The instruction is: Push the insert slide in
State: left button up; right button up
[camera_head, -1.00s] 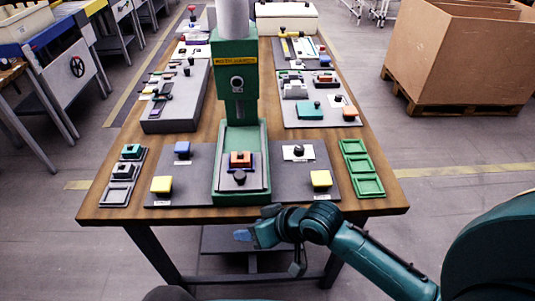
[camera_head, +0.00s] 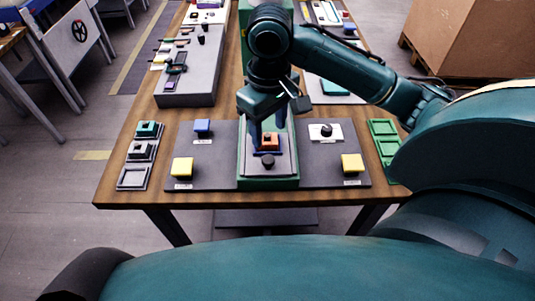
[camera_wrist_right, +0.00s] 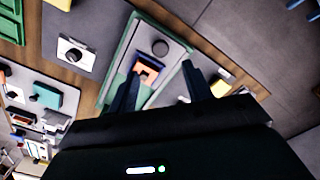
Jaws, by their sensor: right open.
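The insert slide (camera_head: 283,167) is a grey plate in the green base of the balancer (camera_head: 268,184), with a round dark knob (camera_head: 267,161) at its near end. An orange insert (camera_head: 270,141) sits on the slide behind the knob. My right gripper (camera_head: 269,128) is open above the orange insert, pointing down. In the right wrist view, the fingers (camera_wrist_right: 161,70) straddle the view of the orange insert (camera_wrist_right: 146,71), and the knob (camera_wrist_right: 160,47) lies beyond the fingertips. I see no contact. My left gripper is out of view.
Yellow buttons (camera_head: 182,167) and (camera_head: 352,164) flank the slide on a dark panel (camera_head: 217,172). A blue button (camera_head: 202,126) and a black knob (camera_head: 326,130) stand farther back. Green trays (camera_head: 383,128) are at right, grey trays (camera_head: 132,177) at left.

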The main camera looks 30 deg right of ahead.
notch_tip(320, 180, down, 9)
jog(key=shift+f+b, duration=0.15)
jog(key=shift+b, duration=0.95)
jog(key=shift+c, duration=0.3)
grip_shut()
